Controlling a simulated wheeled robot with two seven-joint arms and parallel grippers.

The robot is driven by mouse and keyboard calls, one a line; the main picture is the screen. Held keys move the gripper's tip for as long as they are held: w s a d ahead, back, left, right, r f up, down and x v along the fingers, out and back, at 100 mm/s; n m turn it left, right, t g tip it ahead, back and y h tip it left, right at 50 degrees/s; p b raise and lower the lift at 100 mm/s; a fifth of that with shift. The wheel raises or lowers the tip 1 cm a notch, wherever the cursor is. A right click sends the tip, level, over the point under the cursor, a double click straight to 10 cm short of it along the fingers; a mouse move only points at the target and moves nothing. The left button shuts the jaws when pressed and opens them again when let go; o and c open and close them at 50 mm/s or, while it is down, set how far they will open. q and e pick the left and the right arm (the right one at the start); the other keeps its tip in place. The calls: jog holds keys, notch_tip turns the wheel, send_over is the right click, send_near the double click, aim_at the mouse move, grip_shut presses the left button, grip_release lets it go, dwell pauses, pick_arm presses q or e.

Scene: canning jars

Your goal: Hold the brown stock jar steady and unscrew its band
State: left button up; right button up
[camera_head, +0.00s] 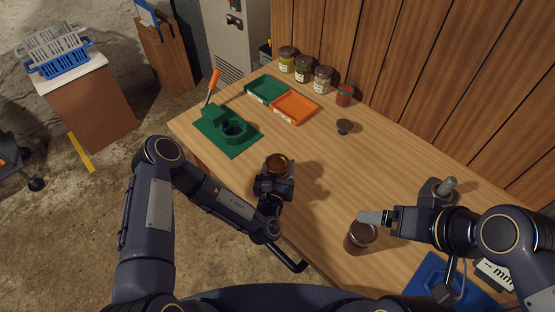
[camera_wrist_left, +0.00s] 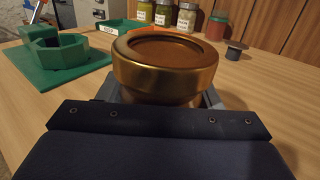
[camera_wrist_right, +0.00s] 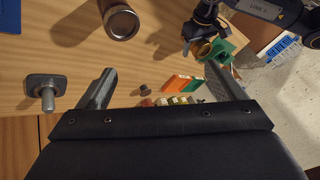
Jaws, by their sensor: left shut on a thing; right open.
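The brown stock jar (camera_head: 277,164), with a gold-brown band, is upright in my left gripper (camera_head: 274,182) near the table's front edge. The left wrist view shows its band (camera_wrist_left: 166,65) on top, clear of the fingers, which are shut on the jar lower down. The head view does not show whether its base touches the table. My right gripper (camera_head: 371,217) is open and empty, well to the right of that jar. Its spread fingers (camera_wrist_right: 160,87) show in the right wrist view. A second, dark brown jar with a silvery rim (camera_head: 360,236) stands just below the right fingertips.
A green fixture (camera_head: 243,138) with a ring-shaped socket stands at the left. Green (camera_head: 267,89) and orange (camera_head: 296,107) trays lie behind it, with several jars along the wall. A dark knob (camera_head: 344,126), a grey-pegged block (camera_head: 434,192) and a blue mat (camera_head: 427,275) lie rightward.

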jog(key=m+g+h, duration=0.4)
jog(key=m+g, duration=0.2)
jog(key=m, duration=1.2)
send_over(278, 163)
notch_tip(278, 163, down, 5)
notch_tip(278, 163, down, 12)
jog(key=shift+r, duration=0.2)
